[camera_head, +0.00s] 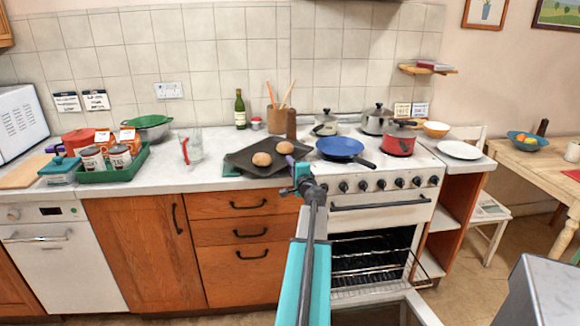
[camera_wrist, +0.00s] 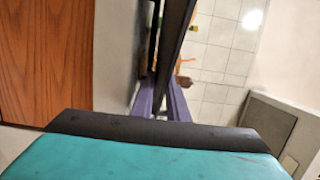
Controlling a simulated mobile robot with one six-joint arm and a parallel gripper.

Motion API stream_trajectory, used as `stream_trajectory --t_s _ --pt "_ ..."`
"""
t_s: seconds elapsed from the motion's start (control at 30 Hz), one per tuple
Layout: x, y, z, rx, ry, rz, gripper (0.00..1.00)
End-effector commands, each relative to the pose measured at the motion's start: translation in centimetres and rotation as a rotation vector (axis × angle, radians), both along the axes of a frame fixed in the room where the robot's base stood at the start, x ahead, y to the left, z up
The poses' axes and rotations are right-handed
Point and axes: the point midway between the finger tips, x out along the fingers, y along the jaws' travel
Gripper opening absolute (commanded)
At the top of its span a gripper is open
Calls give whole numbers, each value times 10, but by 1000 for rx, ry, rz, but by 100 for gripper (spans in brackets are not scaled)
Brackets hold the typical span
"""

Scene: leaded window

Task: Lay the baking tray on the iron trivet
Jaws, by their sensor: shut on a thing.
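The dark baking tray (camera_head: 240,158) is over the white counter left of the stove, with two brown buns (camera_head: 262,159) on it. My gripper (camera_head: 291,158) is shut on its near right edge. In the wrist view the purple fingers (camera_wrist: 162,88) close on the tray (camera_wrist: 174,38), seen nearly edge-on as a dark strip. I cannot tell whether the tray touches the counter or hangs just above it. A small green patch (camera_head: 231,170) shows under its left side. I cannot make out the iron trivet; the tray may hide it.
A blue pan (camera_head: 340,148) and red pot (camera_head: 399,142) stand on the stove, right of the tray. A glass jug (camera_head: 191,147) stands left of it. A green bottle (camera_head: 240,110) and a utensil holder (camera_head: 277,121) are behind. The oven door is open below.

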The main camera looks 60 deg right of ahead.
Motion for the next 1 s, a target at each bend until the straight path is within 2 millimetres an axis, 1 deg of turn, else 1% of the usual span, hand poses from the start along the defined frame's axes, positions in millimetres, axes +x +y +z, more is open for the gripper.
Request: stream_trajectory --t_s 0.7,0.73,0.83,1.0 --pt "-1 -1 -6 0 -3 -1 0" --pt "-1 -1 -6 0 -3 -1 19" --pt "-1 -1 -6 0 -1 -1 36" --pt "-1 0 -9 2 1 -1 36"
